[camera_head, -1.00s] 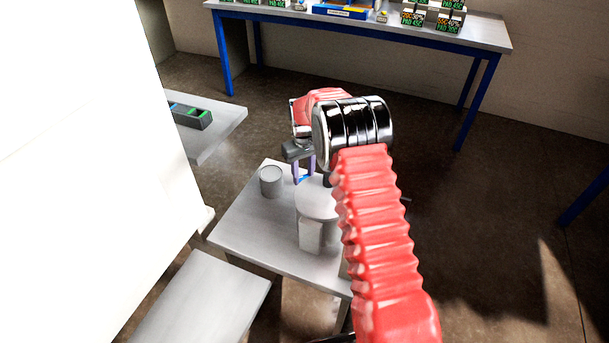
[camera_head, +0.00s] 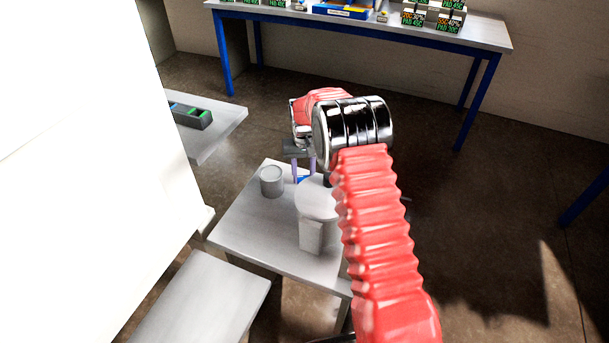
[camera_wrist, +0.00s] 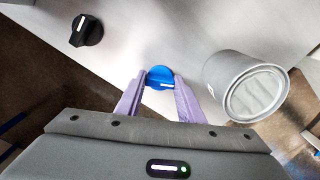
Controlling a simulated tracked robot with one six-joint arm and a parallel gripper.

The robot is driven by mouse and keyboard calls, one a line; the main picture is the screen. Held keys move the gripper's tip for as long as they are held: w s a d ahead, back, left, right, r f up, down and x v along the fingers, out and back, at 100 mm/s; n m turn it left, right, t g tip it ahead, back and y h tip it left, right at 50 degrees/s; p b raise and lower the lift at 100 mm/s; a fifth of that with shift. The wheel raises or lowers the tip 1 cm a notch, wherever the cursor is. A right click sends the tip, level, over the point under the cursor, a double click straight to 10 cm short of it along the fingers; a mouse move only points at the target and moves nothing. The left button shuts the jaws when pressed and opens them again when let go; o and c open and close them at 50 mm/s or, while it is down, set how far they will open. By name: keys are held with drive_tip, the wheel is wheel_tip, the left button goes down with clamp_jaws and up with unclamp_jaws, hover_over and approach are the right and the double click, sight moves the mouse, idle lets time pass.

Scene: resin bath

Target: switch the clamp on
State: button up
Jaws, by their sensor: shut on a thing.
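A round blue knob (camera_wrist: 158,72) with a white line lies between the fingertips of my gripper (camera_wrist: 160,80) in the wrist view. The line runs roughly level across the knob. The purple fingers are shut on the knob's two sides. A black knob (camera_wrist: 88,31) with a white line stands apart from it, at the upper left. In the head view, my gripper (camera_head: 304,168) is low at the far end of the small grey table (camera_head: 240,223). A bit of the blue knob (camera_head: 303,179) shows there. I see no label saying which knob is the clamp's.
A grey can (camera_wrist: 238,84) stands close to the right finger; it also shows in the head view (camera_head: 271,182). A round-topped grey object (camera_head: 318,201) stands on the table near my arm. A blue-legged bench (camera_head: 390,30) is at the back.

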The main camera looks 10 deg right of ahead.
sight(303, 176)
drive_tip(key=o, duration=1.1)
drive_tip(key=shift+c, duration=0.2)
wheel_tip(303, 176, up, 14)
drive_tip(key=shift+f, duration=0.15)
